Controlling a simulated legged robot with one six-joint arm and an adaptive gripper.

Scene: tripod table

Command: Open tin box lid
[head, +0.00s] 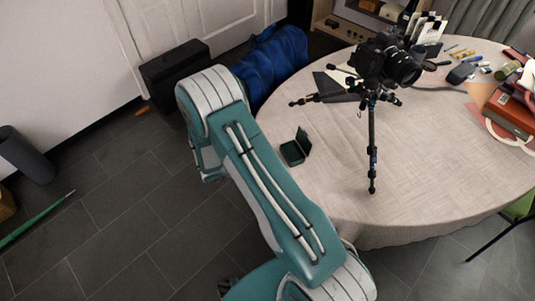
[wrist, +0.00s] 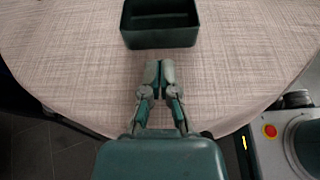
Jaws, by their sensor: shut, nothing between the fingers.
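The small dark green tin box (head: 292,153) sits on the cloth-covered table near its left edge in the head view. Its lid (head: 303,138) stands up, open, along the right side of the box. In the wrist view the open tin box (wrist: 160,38) is at the top middle, cut off by the frame edge, and its lid is out of sight. My gripper (wrist: 159,66) is shut and empty, with its fingertips just below the box's near wall in the picture and apart from it. I cannot make out the gripper in the head view.
A camera (head: 392,62) on a small black tripod (head: 371,150) stands on the table (head: 420,160) right of the box. Pens, a mouse and a red case (head: 512,110) lie at the right. Bare cloth surrounds the box's near side.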

